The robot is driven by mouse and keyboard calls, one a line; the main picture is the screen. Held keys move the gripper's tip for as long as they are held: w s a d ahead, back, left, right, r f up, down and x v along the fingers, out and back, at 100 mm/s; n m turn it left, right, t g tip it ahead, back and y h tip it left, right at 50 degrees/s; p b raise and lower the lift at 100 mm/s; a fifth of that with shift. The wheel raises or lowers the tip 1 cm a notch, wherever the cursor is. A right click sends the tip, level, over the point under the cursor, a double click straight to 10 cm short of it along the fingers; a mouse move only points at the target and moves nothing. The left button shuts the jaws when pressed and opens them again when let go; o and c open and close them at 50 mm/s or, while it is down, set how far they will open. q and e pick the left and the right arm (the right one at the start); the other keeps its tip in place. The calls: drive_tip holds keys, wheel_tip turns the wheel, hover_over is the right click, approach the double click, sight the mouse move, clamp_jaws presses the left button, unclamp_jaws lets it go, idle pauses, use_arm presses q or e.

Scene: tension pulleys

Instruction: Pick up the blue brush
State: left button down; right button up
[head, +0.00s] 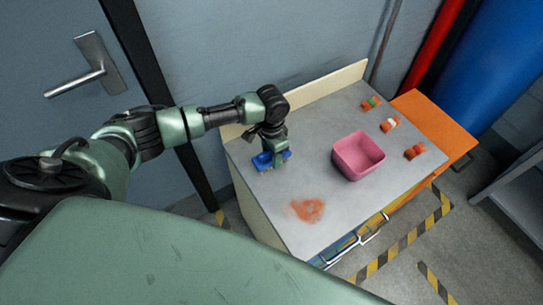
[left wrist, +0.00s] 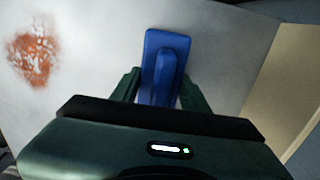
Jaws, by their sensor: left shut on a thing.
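The blue brush (head: 263,161) is near the left back part of the grey tabletop in the head view. My left gripper (head: 278,160) comes down over it from above and is shut on it. In the left wrist view the blue brush (left wrist: 165,60) sits between the two dark green fingers of my left gripper (left wrist: 163,90), its wide end pointing away from the palm. I cannot tell whether the brush touches the tabletop. My right gripper is not in view.
A pink square bin (head: 346,166) stands on the grey table (head: 300,128). An orange-red stain (head: 308,209) lies in front of the bin, also in the left wrist view (left wrist: 34,56). Several small orange items (head: 389,124) lie at the right. A low cream board edges the table's back.

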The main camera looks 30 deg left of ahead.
use_arm(q)
wheel_tip(320, 180, up, 20)
drive_tip(key=shift+b, duration=0.45)
